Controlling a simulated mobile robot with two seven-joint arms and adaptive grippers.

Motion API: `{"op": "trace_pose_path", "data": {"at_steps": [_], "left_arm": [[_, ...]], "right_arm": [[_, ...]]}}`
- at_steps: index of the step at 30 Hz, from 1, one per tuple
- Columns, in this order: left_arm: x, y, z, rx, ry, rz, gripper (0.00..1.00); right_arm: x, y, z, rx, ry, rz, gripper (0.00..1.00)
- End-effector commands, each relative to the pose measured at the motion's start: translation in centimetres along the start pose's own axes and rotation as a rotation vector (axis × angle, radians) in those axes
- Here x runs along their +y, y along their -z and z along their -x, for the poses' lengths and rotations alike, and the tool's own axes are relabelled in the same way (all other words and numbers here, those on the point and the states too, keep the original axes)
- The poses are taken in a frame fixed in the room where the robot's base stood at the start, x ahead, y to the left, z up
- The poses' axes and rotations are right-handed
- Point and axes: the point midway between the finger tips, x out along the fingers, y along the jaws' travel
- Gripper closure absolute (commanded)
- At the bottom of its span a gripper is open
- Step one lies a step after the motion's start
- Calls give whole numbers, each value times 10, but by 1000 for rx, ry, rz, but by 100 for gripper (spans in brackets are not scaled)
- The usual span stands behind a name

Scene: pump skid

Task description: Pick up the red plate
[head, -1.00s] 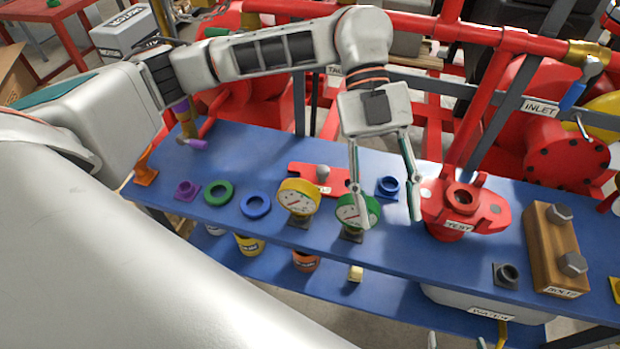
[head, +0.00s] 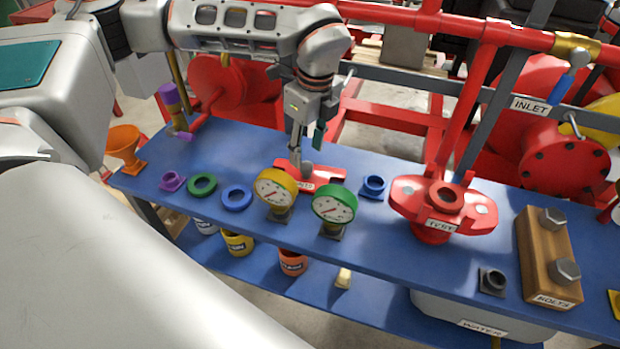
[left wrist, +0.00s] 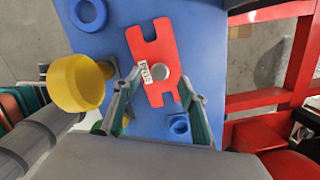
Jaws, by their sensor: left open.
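The red plate (head: 328,180) lies flat on the blue bench top, behind the yellow and green gauges. It has notched ends, a white label and a grey round knob; it also shows in the left wrist view (left wrist: 148,45). My left gripper (head: 305,152) is open and points down just above the plate at its knob. The gauges partly hide the plate's front edge in the head view. My right gripper is not in view.
The yellow gauge (head: 275,188) and green gauge (head: 334,204) stand close in front of the plate. A blue fitting (head: 374,187) sits to its right, then the red TEST flange (head: 436,205). Green and blue rings (head: 237,197) lie to the left. Red pipework rises behind the bench.

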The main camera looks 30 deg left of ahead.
Motion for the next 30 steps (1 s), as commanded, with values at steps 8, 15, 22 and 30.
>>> {"op": "trace_pose_path", "data": {"at_steps": [8, 15, 22, 30], "left_arm": [[0, 3, -32, 1, -3, -3, 58], [-1, 4, -60, 1, -1, -3, 58], [-1, 4, -62, 2, 0, -3, 58], [-1, 4, -62, 2, -1, -3, 100]], "right_arm": [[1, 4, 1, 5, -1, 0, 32], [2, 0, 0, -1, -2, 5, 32], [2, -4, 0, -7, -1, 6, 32], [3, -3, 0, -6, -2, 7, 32]]}}
